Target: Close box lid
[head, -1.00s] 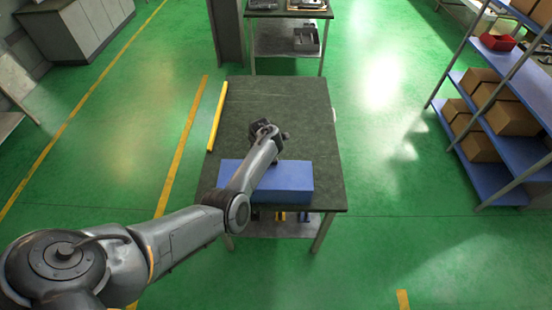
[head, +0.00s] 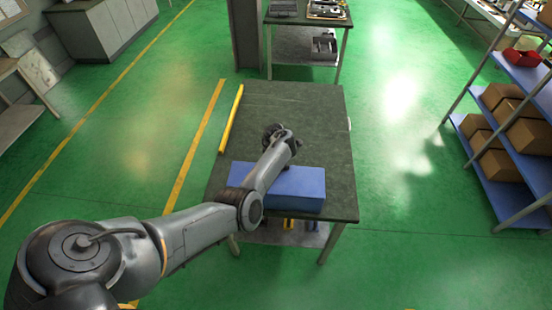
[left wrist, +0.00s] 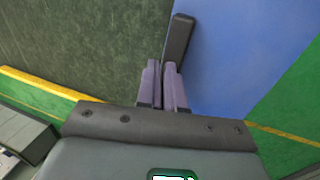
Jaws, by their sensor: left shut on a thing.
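The blue box (head: 300,188) sits near the front edge of the dark green table (head: 325,120). My left arm crosses over it, and my left gripper is on the box's far side, with its fingertips hidden in the head view. In the left wrist view, my left gripper's purple fingers (left wrist: 165,86) are close together on a dark bar-shaped handle (left wrist: 179,38). The handle lies along the edge of a flat blue panel (left wrist: 230,50), which seems to be the box lid. How far the lid is open cannot be told. My right gripper is not in view.
A yellow bar (head: 231,120) lies along the table's left edge. The table beyond the box is largely clear. A blue shelf unit with cardboard boxes (head: 530,138) stands at the right, and another table (head: 340,18) stands behind.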

